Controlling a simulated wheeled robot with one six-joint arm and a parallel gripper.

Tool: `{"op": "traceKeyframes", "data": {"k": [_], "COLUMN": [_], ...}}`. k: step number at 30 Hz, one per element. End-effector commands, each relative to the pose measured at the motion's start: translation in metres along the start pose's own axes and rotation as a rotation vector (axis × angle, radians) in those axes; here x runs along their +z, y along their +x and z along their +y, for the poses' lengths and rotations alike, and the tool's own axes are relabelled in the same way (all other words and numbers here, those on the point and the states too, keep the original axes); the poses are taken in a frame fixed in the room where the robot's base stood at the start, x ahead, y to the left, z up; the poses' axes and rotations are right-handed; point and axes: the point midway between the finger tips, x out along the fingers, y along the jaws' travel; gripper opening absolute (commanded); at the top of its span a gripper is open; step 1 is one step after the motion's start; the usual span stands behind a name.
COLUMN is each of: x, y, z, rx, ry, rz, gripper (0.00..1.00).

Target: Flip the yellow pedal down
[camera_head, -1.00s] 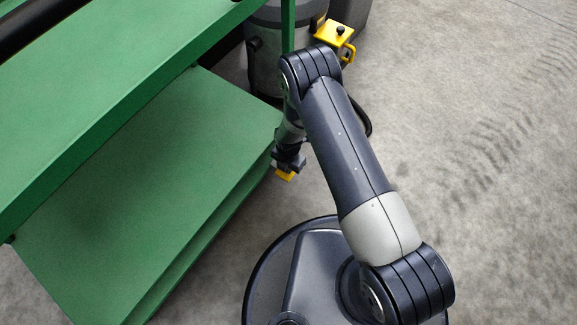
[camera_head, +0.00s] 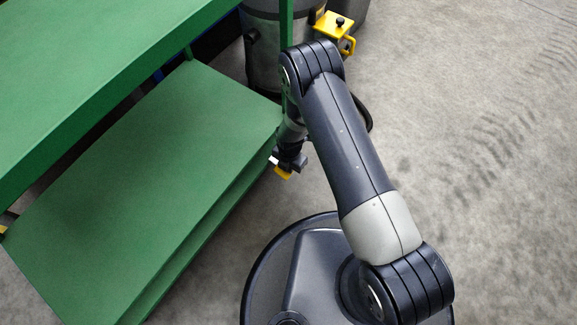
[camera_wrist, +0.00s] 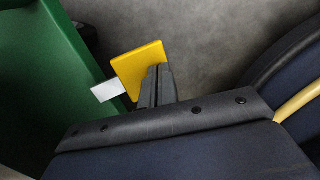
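A flat yellow plate, which may be the pedal, shows in the wrist view (camera_wrist: 138,68), tilted, just left of and partly behind my gripper's fingers. In the head view it is a small yellow patch (camera_head: 283,173) below my gripper (camera_head: 289,160), beside the green shelf's edge. My gripper's grey fingers (camera_wrist: 158,88) look close together. I cannot tell whether they touch the plate. A small white piece (camera_wrist: 105,91) lies left of the plate's lower edge. Another yellow part with a black knob (camera_head: 334,25) stands farther off by the grey drum.
A green bench with a lower shelf (camera_head: 140,180) fills the left; its edge is close to my gripper. A grey drum (camera_head: 268,50) stands behind my arm. Concrete floor (camera_head: 490,200) is open on the right.

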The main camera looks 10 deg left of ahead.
Motion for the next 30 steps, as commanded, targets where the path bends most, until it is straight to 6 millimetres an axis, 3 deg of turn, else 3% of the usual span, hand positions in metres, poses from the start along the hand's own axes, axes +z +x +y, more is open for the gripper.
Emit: {"op": "traceKeyframes", "data": {"k": [9, 30], "x": [0.000, -0.001], "y": [0.018, 0.018], "z": [-0.002, -0.002], "rx": [-0.002, -0.003], "ry": [0.000, 0.001], "rz": [0.001, 0.001], "gripper": [0.00, 0.00]}}
